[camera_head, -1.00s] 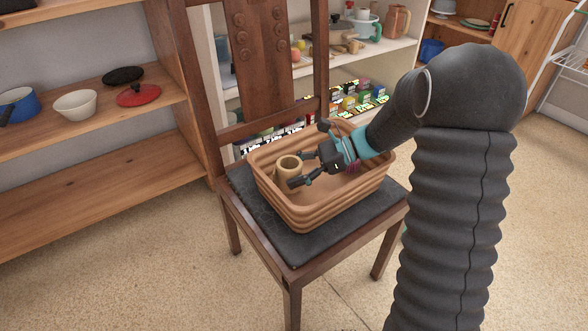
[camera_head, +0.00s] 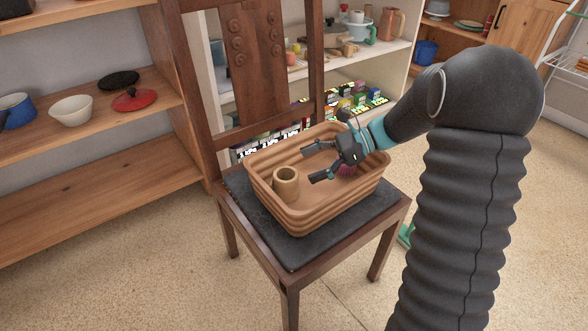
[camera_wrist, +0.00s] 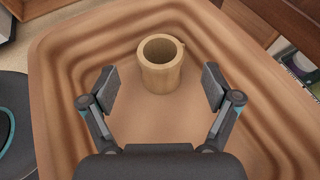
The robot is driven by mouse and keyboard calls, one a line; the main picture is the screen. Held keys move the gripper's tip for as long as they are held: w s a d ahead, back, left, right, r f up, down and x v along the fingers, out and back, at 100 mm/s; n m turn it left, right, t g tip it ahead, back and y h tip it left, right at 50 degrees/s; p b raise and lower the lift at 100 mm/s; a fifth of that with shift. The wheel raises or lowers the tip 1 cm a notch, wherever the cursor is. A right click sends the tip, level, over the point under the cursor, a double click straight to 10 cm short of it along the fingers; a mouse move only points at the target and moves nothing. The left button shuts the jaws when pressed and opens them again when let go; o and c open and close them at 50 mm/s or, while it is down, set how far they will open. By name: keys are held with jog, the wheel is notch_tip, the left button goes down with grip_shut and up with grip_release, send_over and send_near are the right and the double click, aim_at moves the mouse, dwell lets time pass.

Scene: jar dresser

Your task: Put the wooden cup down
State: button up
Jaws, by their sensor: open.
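The wooden cup (camera_head: 286,183) stands upright inside the brown ribbed basket (camera_head: 310,222), near its front-left corner. The cup also shows in the wrist view (camera_wrist: 160,64), upright on the basket floor, ahead of the fingertips. My gripper (camera_head: 310,164) is open and empty over the basket, to the right of the cup and apart from it. In the wrist view, the two fingers of my gripper (camera_wrist: 160,88) are spread wide, with a gap between them and the cup.
The basket stands on the dark cushion (camera_head: 292,253) of a wooden chair (camera_head: 252,60). Shelves with a white bowl (camera_head: 71,108), a blue pot (camera_head: 17,110) and a red lid (camera_head: 134,100) stand at the left.

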jog(key=s+v, duration=0.1)
jog(key=v, duration=0.5)
jog(key=s+d+r+n+t+h, duration=0.1)
jog(key=s+n+h, duration=0.3)
jog(key=s, duration=0.4)
jog(key=s+d+r+n+t+h, duration=0.2)
jog(key=s+n+t+h, duration=0.2)
jog(key=s+n, duration=0.3)
jog(key=s+d+r+n+t+h, duration=0.1)
jog(key=s+r+n+t+h, duration=0.1)
jog(key=s+n+h, duration=0.3)
jog(key=shift+s+d+r+p, duration=0.2)
jog(key=shift+s+p, duration=0.1)
jog(key=shift+s, duration=1.8)
